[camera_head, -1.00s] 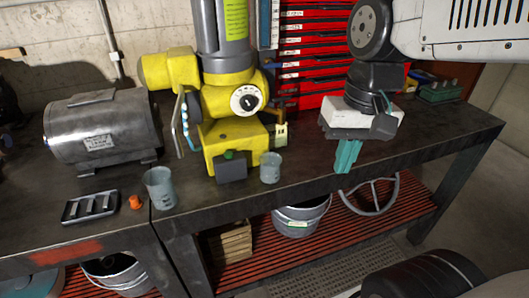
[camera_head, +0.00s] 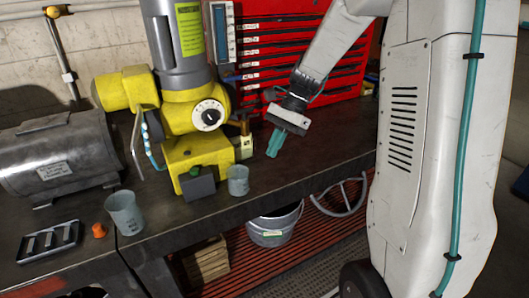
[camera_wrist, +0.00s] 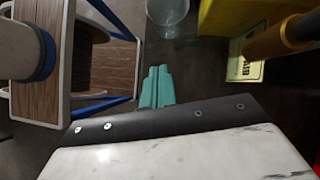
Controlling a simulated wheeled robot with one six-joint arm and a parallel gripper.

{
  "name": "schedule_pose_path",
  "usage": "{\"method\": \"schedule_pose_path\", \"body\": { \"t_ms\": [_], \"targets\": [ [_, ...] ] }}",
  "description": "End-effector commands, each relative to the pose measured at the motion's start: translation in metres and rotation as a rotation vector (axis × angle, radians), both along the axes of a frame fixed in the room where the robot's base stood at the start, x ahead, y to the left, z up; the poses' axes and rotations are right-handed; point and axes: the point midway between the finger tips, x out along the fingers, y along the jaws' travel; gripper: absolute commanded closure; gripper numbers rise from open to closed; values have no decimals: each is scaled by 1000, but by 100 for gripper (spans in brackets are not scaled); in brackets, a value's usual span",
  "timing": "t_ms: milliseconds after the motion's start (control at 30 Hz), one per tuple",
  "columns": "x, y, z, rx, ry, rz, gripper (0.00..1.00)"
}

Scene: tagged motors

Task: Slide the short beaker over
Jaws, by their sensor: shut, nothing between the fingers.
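The short beaker (camera_head: 238,180) is a small, clear grey-blue cup standing upright near the bench's front edge, just right of the yellow machine's base. Its lower part shows at the top edge of the wrist view (camera_wrist: 167,10), beyond my fingertips. A taller beaker (camera_head: 124,212) stands further left. My gripper (camera_head: 275,145) has teal fingers, shut and empty, pointing down and left. It is right of the short beaker and apart from it. The fingers also show in the wrist view (camera_wrist: 157,84).
The yellow machine (camera_head: 196,155) stands behind and left of the short beaker, with a small tagged bottle (camera_head: 244,147) beside it. An orange piece (camera_head: 99,231) and a dark tray (camera_head: 48,243) lie left. The bench (camera_head: 300,172) is clear right of the short beaker.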

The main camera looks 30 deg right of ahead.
Motion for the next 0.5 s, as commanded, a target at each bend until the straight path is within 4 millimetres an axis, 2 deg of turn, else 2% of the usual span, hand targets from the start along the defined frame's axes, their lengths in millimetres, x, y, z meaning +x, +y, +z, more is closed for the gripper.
{"method": "schedule_pose_path", "body": {
  "t_ms": [300, 500],
  "targets": [
    [-20, 66, 1, -2, -1, 8, 100],
    [-29, 98, 1, -1, -3, 7, 100]
  ]
}}
